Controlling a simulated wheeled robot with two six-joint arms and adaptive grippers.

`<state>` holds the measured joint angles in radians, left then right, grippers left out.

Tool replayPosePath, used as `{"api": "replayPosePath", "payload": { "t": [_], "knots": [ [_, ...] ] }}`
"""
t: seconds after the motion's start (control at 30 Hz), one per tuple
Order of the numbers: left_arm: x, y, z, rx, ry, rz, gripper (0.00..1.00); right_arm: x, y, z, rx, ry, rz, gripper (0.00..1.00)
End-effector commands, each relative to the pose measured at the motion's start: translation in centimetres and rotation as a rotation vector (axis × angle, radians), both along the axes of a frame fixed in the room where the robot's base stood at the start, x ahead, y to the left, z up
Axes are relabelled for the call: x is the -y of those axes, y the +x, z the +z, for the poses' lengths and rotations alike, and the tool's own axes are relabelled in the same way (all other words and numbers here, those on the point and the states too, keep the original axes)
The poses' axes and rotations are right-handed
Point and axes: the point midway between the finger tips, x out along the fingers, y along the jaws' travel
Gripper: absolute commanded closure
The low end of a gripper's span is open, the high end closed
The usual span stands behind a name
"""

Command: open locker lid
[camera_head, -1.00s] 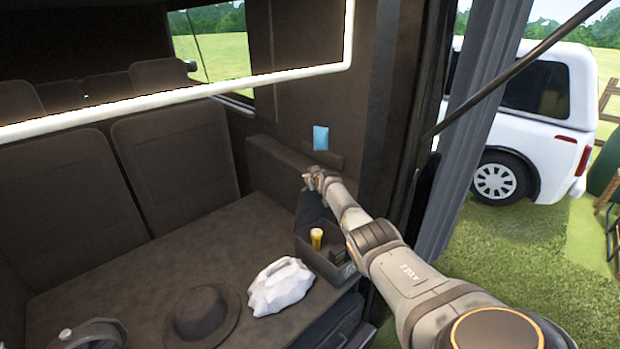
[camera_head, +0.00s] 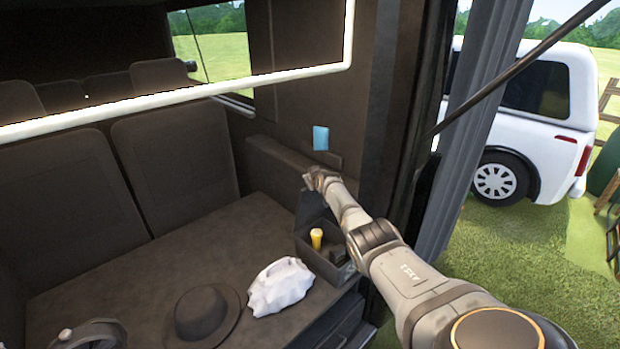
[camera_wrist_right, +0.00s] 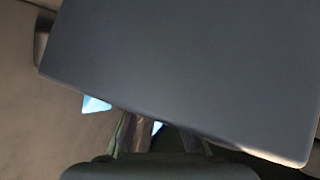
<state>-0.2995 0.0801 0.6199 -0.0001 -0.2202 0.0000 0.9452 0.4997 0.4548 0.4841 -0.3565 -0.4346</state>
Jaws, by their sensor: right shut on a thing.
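A dark open-topped locker box (camera_head: 308,247) stands at the right end of the bench. Its dark lid (camera_head: 311,208) is raised at the box's back side. My right gripper (camera_head: 312,180) is at the lid's upper edge, shut on it; my fingers are small and hard to make out in the head view. In the right wrist view a large grey panel, apparently the lid (camera_wrist_right: 190,70), fills most of the picture and hides what lies behind it. My left gripper is in neither view.
Inside the box is a yellow item (camera_head: 316,238) with dark things beside it. A white crumpled bag (camera_head: 279,286) and a dark hat (camera_head: 205,316) lie on the bench (camera_head: 150,270). A light-blue item (camera_head: 321,138) is on the wall above my gripper.

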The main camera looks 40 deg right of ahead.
Motion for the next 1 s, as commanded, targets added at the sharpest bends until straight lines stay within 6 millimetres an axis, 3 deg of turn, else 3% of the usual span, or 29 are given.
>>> {"api": "replayPosePath", "payload": {
  "t": [0.03, 0.1, 0.13, 0.4, 1.0],
  "knots": [
    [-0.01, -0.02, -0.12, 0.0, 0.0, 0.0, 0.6, -0.82, -0.3, -1.84, -0.03, 0.019, 0.008, 1.0],
    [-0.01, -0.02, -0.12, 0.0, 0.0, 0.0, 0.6, -0.82, -0.3, -1.84, -0.03, 0.019, 0.008, 1.0],
    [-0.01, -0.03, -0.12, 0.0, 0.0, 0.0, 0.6, -0.83, -0.3, -1.84, -0.03, 0.019, 0.008, 0.89],
    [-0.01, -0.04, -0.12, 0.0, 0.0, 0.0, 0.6, -0.83, -0.3, -1.84, -0.03, 0.018, 0.008, 0.52],
    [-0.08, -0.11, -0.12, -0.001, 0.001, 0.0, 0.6, -0.73, -1.0, -1.41, -0.028, 0.012, 0.009, 0.52]
  ]
}}
